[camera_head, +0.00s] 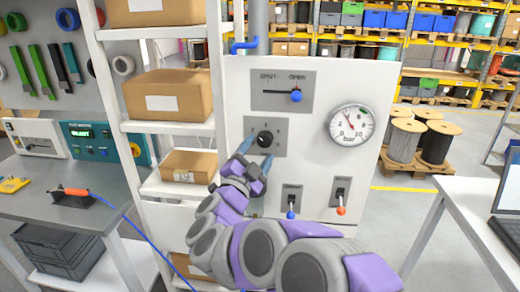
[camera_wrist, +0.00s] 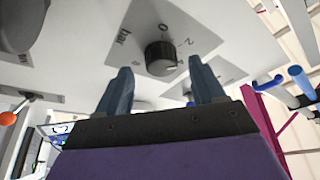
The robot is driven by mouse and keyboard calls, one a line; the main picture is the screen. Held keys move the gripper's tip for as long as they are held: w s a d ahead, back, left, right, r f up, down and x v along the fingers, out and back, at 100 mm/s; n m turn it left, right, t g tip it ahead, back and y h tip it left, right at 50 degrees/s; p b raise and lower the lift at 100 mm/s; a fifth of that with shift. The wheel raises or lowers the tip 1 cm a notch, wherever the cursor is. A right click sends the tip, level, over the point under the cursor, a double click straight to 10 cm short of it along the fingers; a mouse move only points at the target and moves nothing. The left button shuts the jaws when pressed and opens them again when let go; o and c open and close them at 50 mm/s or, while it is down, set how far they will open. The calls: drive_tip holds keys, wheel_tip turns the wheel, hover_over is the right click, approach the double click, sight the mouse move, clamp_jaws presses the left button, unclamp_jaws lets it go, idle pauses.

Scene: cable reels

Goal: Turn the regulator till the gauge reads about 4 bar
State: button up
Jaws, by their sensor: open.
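The regulator is a black round knob (camera_head: 265,138) on a grey plate on the white panel's left side. In the wrist view the knob (camera_wrist: 161,57) shows beyond and between my fingertips, with "bar" and "0" printed near it. My gripper (camera_head: 256,155) is open, its two blue-grey fingers pointing at the knob from just below. The fingers also show in the wrist view (camera_wrist: 160,75), one to each side, and seem short of the knob. The round white gauge (camera_head: 350,125) is on the right of the panel. Its red needle points up and left; the exact reading is too small to tell.
A SHUT/OPEN slider with a blue knob (camera_head: 296,96) is above the regulator. Two switches, blue-tipped (camera_head: 291,201) and orange-tipped (camera_head: 341,196), are below. A shelf with cardboard boxes (camera_head: 168,95) stands close on the left. A table with a laptop (camera_head: 508,205) is at right.

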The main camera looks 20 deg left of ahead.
sight(265, 140)
drive_tip(key=shift+x, duration=1.4)
